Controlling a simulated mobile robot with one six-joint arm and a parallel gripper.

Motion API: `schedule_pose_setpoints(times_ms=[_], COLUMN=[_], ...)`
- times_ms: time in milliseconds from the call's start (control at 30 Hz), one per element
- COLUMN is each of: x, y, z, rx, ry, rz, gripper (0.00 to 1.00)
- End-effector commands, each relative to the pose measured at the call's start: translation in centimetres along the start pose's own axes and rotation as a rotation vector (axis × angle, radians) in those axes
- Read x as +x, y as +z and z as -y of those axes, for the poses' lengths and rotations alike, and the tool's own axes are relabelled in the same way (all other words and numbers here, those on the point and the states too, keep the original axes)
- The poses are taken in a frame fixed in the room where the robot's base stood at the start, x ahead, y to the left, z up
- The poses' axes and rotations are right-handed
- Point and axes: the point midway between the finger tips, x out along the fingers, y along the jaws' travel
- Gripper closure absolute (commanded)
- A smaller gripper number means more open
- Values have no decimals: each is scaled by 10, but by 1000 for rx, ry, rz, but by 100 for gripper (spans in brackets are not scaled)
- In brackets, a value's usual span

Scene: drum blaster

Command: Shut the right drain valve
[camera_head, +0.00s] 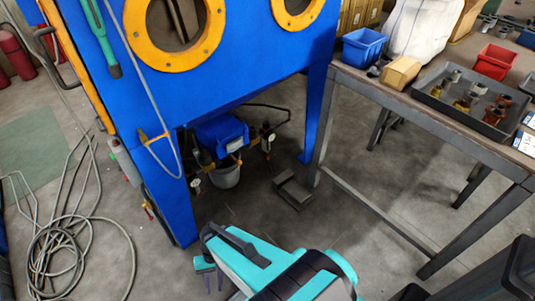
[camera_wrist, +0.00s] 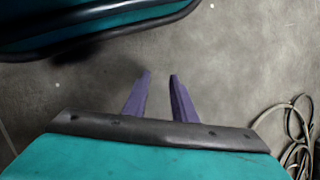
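Under the blue blast cabinet (camera_head: 105,70) hang a blue box (camera_head: 221,133), a grey bucket (camera_head: 226,176) and small fittings with round gauges. One fitting with a gauge and a thin dark part (camera_head: 268,140) is on the right of the blue box, probably the right drain valve. Another gauge fitting (camera_head: 195,184) is low on the left. They are too small to tell whether any valve is open. My gripper (camera_head: 213,284) is in front of the cabinet, well apart from these fittings. In the wrist view its two purple fingers (camera_wrist: 160,76) are apart with only bare floor between them.
A grey pedal (camera_head: 293,190) lies on the floor right of the bucket. Cabinet legs (camera_head: 168,205) flank the fittings. A workbench (camera_head: 400,97) with bins and a tray is at right. A coiled hose (camera_head: 65,250) lies at left. The floor before the cabinet's opening looks clear.

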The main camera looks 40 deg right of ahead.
Motion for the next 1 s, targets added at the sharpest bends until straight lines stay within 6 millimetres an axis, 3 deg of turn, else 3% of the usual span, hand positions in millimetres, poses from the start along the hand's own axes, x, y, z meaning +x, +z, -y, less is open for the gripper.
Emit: schedule_pose_setpoints(times_ms=[33, 267, 567, 767, 1000], x=[8, 1, -39, -80, -137], y=[-22, -101, -215, -291, -369], z=[3, 20, 4, -37, -120], rx=[64, 353, 715, 939, 1184], ry=[-63, -365, -767, -1046, -1398], rz=[-12, -64, -123, -157, -186], gripper=[76, 76, 76, 76, 76])
